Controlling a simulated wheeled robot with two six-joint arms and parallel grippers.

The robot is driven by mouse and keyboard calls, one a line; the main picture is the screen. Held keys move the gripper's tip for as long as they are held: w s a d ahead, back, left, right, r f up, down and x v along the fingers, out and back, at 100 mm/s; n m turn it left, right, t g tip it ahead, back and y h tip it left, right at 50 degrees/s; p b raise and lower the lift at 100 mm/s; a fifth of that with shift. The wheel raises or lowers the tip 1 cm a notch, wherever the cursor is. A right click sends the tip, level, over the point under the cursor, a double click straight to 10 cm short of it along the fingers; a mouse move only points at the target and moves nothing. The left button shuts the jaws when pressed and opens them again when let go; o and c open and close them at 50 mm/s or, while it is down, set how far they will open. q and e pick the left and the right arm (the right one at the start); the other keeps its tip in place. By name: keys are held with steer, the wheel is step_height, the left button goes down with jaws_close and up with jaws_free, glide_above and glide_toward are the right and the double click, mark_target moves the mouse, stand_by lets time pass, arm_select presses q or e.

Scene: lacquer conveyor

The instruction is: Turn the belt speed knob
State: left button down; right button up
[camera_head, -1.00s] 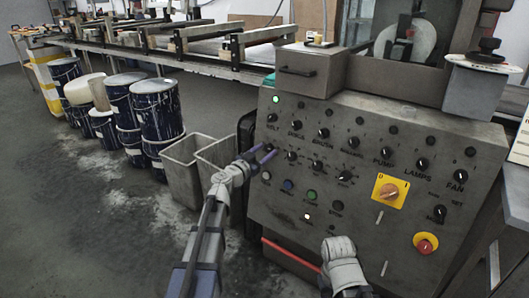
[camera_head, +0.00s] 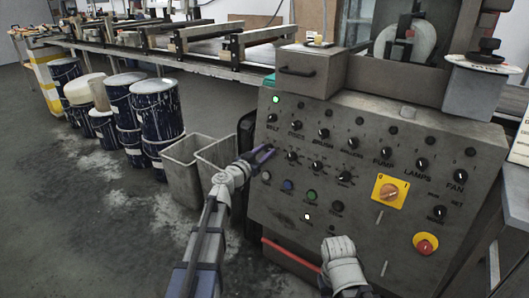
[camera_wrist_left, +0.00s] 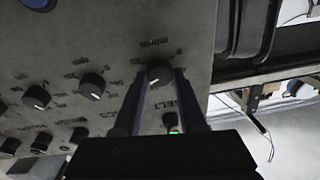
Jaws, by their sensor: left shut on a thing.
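The belt speed knob (camera_wrist_left: 160,72) is a black round knob with a pale pointer mark, on the sloping grey control panel (camera_head: 372,240). In the left wrist view it sits between the two fingertips of my left gripper (camera_wrist_left: 158,76), which is shut on it, one finger on each side. The BELT label and a green lamp (camera_wrist_left: 173,130) lie close by. In the head view my left gripper (camera_head: 264,152) reaches the panel's left side below the BELT switch (camera_head: 272,118), and its fingers hide the knob. My right arm shows at the bottom; its fingers are not visible.
Several other knobs stand beside it, including one to its right (camera_head: 291,156). Push buttons (camera_head: 288,185) sit below. A yellow-backed rotary switch (camera_head: 390,193) and a red stop button (camera_head: 425,244) are at the right. Grey bins (camera_head: 184,170) stand left of the panel.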

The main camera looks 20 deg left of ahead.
arm_select(q)
steer(key=n+y, duration=0.1)
steer(key=n, duration=0.3)
steer(key=shift+d+r+n+p, duration=0.1)
steer(key=shift+n+p, duration=0.3)
steer(key=n+y+p, duration=0.1)
steer(key=n, duration=0.4)
steer(key=shift+r+g, duration=0.1)
steer(key=shift+g, duration=0.2)
steer(key=n+p, duration=0.1)
steer(key=n, duration=0.1)
steer(key=n+p, duration=0.1)
steer(key=n, duration=0.1)
steer(key=shift+r+n+g+y, duration=0.1)
steer(key=shift+n+g+y, duration=0.2)
steer(key=shift+n, duration=0.1)
steer(key=n+p, duration=0.1)
steer(key=n, duration=0.3)
steer(key=shift+g+p, duration=0.3)
steer(key=shift+g, duration=0.1)
steer(key=n+g+p, duration=0.1)
steer(key=n, duration=0.4)
steer(key=shift+p, duration=0.35)
steer(key=n+h+p, duration=0.1)
steer(key=n, duration=0.4)
steer(key=shift+g, duration=0.4)
steer(key=shift+c, duration=2.4)
jaws_free()
